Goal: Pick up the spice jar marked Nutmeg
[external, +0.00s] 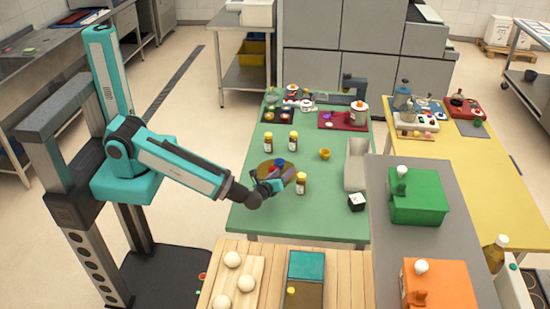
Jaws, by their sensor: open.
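Three small spice jars with dark yellowish-brown bodies and pale labels stand upright on the green table (310,226). One jar (268,142) stands at the left, a second jar (293,141) just right of it, and a third jar (301,183) nearer the front. The labels are too small to read, so I cannot tell which is Nutmeg. My gripper (283,181) is open and seems empty, just left of the front jar and in front of a brown bowl (265,166). It partly hides the bowl; whether it touches anything I cannot tell.
The bowl holds blue and red things. A small yellow cup (324,154) stands right of it, and a long pale tray (356,165) lies along the table's right edge. A black-and-white cube (356,202) sits at the front right. The table's front left is clear.

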